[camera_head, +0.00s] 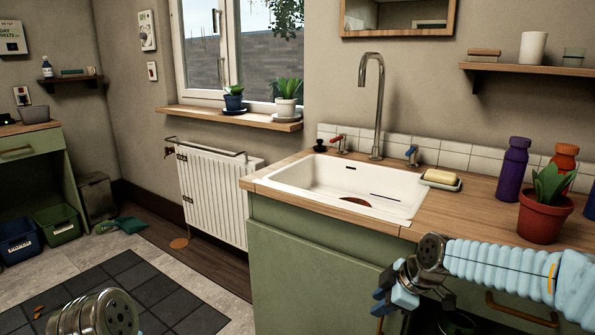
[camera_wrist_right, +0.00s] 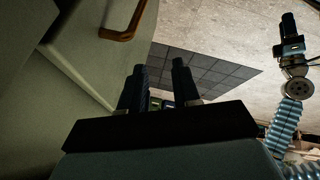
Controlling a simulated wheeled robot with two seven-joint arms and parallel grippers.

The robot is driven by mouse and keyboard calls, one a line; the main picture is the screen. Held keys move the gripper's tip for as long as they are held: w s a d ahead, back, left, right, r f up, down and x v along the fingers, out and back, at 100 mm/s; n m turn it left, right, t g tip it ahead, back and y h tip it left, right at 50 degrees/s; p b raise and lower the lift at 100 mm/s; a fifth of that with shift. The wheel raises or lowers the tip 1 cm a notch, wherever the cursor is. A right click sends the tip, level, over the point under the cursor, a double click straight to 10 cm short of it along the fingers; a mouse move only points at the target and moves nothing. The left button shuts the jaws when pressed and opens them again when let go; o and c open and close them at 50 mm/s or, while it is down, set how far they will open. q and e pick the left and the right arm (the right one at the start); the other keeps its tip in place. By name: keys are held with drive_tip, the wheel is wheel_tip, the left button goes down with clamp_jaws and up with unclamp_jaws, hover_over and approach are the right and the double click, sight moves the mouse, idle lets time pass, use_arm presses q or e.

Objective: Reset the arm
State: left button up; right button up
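My right gripper (camera_head: 381,298) is in front of the green sink cabinet, below the counter edge, its arm in a light blue sleeve coming from the right. In the right wrist view, its two dark fingers (camera_wrist_right: 158,78) stand apart with nothing held between them. My left arm shows only as a grey joint at the bottom left of the head view; its gripper is out of that frame. In the right wrist view, the left gripper (camera_wrist_right: 290,38) appears small at the upper right, over the pale floor, and its fingers are too small to read.
The green cabinet (camera_head: 300,265) is close to my right gripper, with a wooden handle (camera_wrist_right: 125,20). Above are a white sink (camera_head: 300,186), a potted plant (camera_head: 541,222) and a purple bottle (camera_head: 513,168).

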wheel_tip(320, 180, down, 16)
drive_tip(key=s+a+f+m+g+b, duration=0.1)
drive_tip(key=s+a+m, duration=0.2)
drive_tip(key=m, duration=0.2)
drive_tip(key=s+a+f+m+g+b, duration=0.2)
drive_tip(key=s+f+m, duration=1)
drive_tip(key=s+f, duration=0.8)
wheel_tip(320, 180, down, 3)
drive_tip(key=shift+s+a+f+g+b, duration=0.2)
drive_tip(key=shift+s+a+g+b, duration=0.15)
drive_tip(key=shift+a+b, duration=0.5)
drive_tip(key=shift+o, duration=0.5)
drive_tip(key=shift+a, duration=0.1)
